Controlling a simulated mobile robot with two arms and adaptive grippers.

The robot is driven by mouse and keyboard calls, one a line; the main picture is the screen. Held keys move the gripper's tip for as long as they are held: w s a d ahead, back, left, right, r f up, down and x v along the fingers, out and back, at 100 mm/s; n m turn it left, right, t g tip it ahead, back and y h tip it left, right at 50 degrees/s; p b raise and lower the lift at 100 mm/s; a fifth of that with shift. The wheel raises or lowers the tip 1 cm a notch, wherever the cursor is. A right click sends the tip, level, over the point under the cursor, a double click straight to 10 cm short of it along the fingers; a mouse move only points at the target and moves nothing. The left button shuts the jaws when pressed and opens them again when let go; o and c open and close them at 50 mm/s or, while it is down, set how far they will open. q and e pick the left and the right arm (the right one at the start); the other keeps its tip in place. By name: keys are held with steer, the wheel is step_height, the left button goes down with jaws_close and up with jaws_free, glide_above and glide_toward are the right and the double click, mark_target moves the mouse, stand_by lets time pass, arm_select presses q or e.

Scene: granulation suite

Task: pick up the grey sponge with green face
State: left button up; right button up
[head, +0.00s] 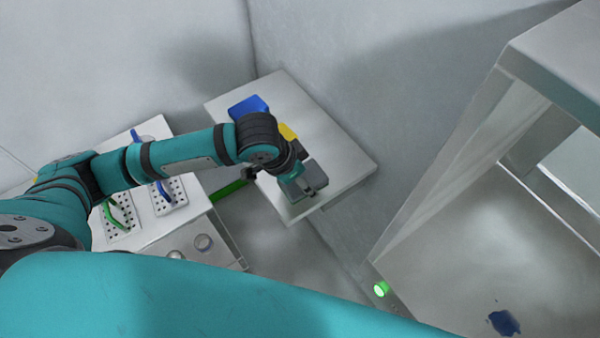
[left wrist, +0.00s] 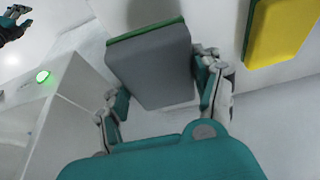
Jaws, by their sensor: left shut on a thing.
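The grey sponge with green face (left wrist: 150,65) fills the upper middle of the left wrist view, its green side showing as a thin strip along the far edge. My left gripper (left wrist: 160,88) has one finger on each side of it and is shut on it. In the head view the left gripper (head: 300,187) is over the near part of a small pale table, and the sponge (head: 314,174) is partly hidden by it. I cannot tell whether the sponge touches the tabletop. My right gripper (left wrist: 20,20) shows small at the top left of the left wrist view, its fingers seemingly apart.
A yellow sponge (left wrist: 283,30) lies beside the grey one, and a blue item (head: 248,107) is at the table's (head: 345,160) far left. A white cart with a green-handled (head: 118,213) and a blue-handled perforated plate (head: 170,196) stands left. A grey-white cabinet (head: 440,190) rises at right.

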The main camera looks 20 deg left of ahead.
arm_select(q)
steer(key=s+d, duration=0.1)
steer(key=s, duration=0.3)
steer(key=s+d+r+b, duration=0.1)
steer(key=s+d, duration=0.1)
steer(key=s, duration=0.1)
steer(key=s+d+b, duration=0.1)
steer(key=s+d, duration=0.1)
steer(key=s, duration=0.2)
steer(key=shift+s+d+r, duration=0.2)
steer(key=shift+s+r, duration=0.05)
steer(key=shift+s, duration=0.1)
